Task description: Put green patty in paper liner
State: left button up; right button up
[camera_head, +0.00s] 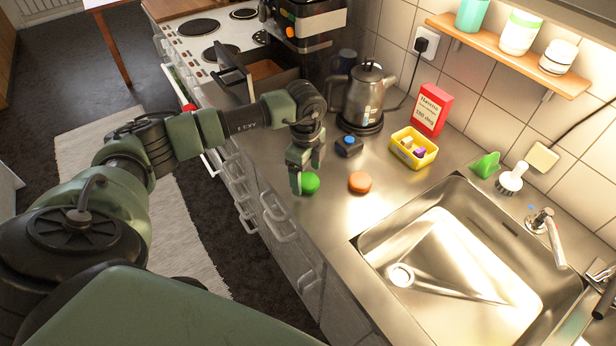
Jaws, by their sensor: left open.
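A round green patty (311,183) lies on the steel counter near its front edge. My left gripper (306,172) points down right at the patty, with its fingers apart. One finger is on the patty's left side and partly overlaps it in the picture; I cannot tell whether they touch. An orange patty (360,182) lies on the counter just to the right. I cannot make out a paper liner in this view. My right gripper is not in view.
A yellow basket (427,157) with small items, a blue-topped black object (348,146), a kettle (366,98) and a red box (432,109) stand behind. The sink (440,205) is to the right. Bare counter lies between the orange patty and the sink.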

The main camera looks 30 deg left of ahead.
pick_arm(q)
jog(key=shift+d+f, duration=0.1)
jog(key=shift+f, duration=0.65)
jog(key=c, duration=1.6)
jog(key=shift+r, duration=0.15)
